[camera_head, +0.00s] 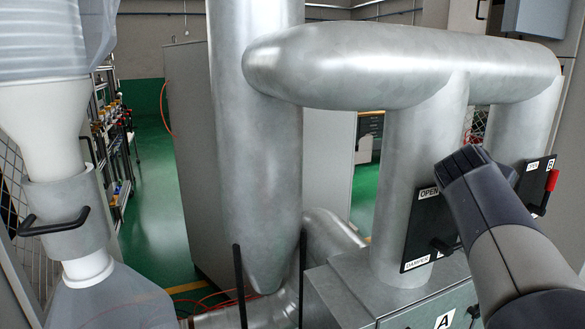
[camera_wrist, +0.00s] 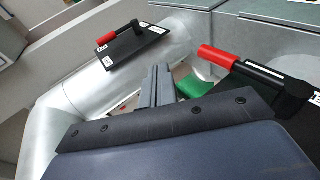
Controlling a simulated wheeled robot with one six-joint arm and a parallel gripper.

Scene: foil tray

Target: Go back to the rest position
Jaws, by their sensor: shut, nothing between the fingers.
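My gripper (camera_wrist: 158,86) shows in the wrist view as grey fingers standing close together beyond a dark bolted bar. They are shut with nothing between them. In the head view my dark arm reaches in from the lower right, and the fingers are hidden there. A black damper panel (camera_head: 424,238) with OPEN and DAMPER labels stands just left of my arm, partly covered by it. A second panel with a red handle (camera_head: 551,181) is to the right. In the wrist view a red-gripped handle (camera_wrist: 218,57) is right of the fingers, apart from them.
Large grey ducts (camera_head: 255,140) fill the middle, with a thick horizontal duct (camera_head: 390,68) above my arm. A metal cabinet (camera_head: 340,300) marked A is below. A clear and white hopper (camera_head: 45,120) is at left. Green floor (camera_head: 160,210) is open between them.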

